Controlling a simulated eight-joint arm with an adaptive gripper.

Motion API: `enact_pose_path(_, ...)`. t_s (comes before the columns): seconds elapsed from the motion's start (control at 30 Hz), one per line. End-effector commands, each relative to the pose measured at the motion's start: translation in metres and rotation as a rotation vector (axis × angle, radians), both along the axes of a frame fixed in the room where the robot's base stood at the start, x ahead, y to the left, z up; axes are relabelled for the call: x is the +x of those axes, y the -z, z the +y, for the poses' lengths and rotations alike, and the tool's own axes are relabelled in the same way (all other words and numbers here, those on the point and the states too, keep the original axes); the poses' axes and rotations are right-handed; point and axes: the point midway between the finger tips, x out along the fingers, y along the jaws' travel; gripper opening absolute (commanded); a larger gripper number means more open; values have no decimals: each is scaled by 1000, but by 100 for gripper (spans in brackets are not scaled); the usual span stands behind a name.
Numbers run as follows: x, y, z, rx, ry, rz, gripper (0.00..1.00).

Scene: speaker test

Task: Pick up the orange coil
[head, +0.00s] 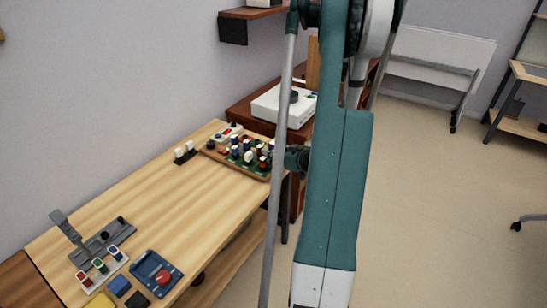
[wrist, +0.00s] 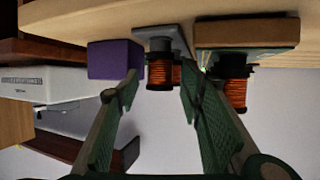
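The wrist view appears upside down, with the wooden surface along its top. One orange coil (wrist: 159,73) with dark end flanges is attached to a grey base (wrist: 160,40). It shows between the fingertips of my gripper (wrist: 159,76), which is open. I see no contact with the coil. A second orange coil (wrist: 235,95) shows on a green board on a wooden base (wrist: 250,33), by the right finger. More orange winding shows between them, partly hidden by that finger. In the head view my arm hides most of the gripper, and the coils are too small to tell.
A purple block (wrist: 110,59) is close to the left finger. In the head view, a tray (head: 262,177) of small parts sits at the table's far end, near a white device (head: 283,106). The wooden table (head: 190,205) has clear room in its middle. A blue tray (head: 157,274) is nearer.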

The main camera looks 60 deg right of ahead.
Motion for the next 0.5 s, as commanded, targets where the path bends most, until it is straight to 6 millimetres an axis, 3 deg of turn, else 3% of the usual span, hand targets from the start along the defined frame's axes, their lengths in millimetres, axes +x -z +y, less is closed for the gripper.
enact_pose_path(0.23, 0, 0, 0, 0, 0, 0, 38)
enact_pose_path(0.47, 0, 0, 0, 0, 0, 0, 8)
enact_pose_path(0.5, 0, 0, 0, 0, 0, 0, 8)
